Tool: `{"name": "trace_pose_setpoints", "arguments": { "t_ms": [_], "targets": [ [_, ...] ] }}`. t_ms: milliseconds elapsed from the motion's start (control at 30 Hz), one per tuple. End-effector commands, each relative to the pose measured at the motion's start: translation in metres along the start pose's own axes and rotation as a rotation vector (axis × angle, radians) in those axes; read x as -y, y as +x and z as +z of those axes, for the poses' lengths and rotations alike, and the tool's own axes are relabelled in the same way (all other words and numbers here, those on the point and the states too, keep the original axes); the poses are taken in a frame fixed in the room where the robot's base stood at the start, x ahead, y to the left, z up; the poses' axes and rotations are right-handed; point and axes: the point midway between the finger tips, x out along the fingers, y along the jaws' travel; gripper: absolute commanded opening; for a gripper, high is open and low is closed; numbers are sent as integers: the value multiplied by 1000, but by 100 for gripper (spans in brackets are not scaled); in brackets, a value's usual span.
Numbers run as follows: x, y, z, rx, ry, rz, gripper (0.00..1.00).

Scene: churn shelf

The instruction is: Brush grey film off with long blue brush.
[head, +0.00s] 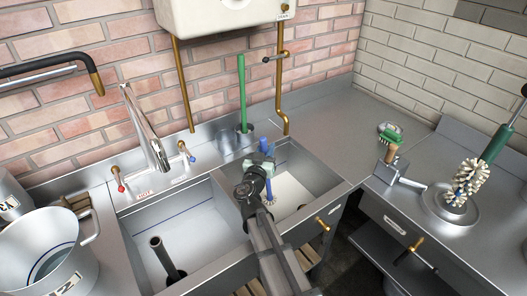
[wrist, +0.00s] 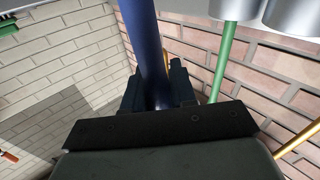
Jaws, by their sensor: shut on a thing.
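My gripper (head: 262,168) is over the right sink basin and is shut on a long blue brush. The blue handle (head: 265,146) rises just behind the gripper, and a blue-and-white bristle end (head: 270,199) shows low in the basin. In the wrist view the blue handle (wrist: 147,45) stands between my fingers (wrist: 158,92). The right basin (head: 318,172) has a pale, whitish floor patch (head: 291,190). My arm hides part of the basin. I cannot make out a grey film clearly, nor whether the bristles touch anything.
A green-handled tool (head: 242,92) stands in a grey holder behind the basin. The left basin (head: 150,225) holds an upright dark pipe (head: 161,252). A tap (head: 146,130) rises behind it. A metal pail (head: 45,250) stands left. A green-topped brush (head: 390,134) and a bristled churn brush (head: 468,180) stand right.

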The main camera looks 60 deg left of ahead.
Motion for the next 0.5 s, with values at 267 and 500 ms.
{"name": "trace_pose_setpoints", "arguments": {
  "t_ms": [267, 500],
  "targets": [
    [-15, 16, 3, -1, -1, 2, 0],
    [-25, 27, 5, -1, -1, 0, 0]
  ]
}}
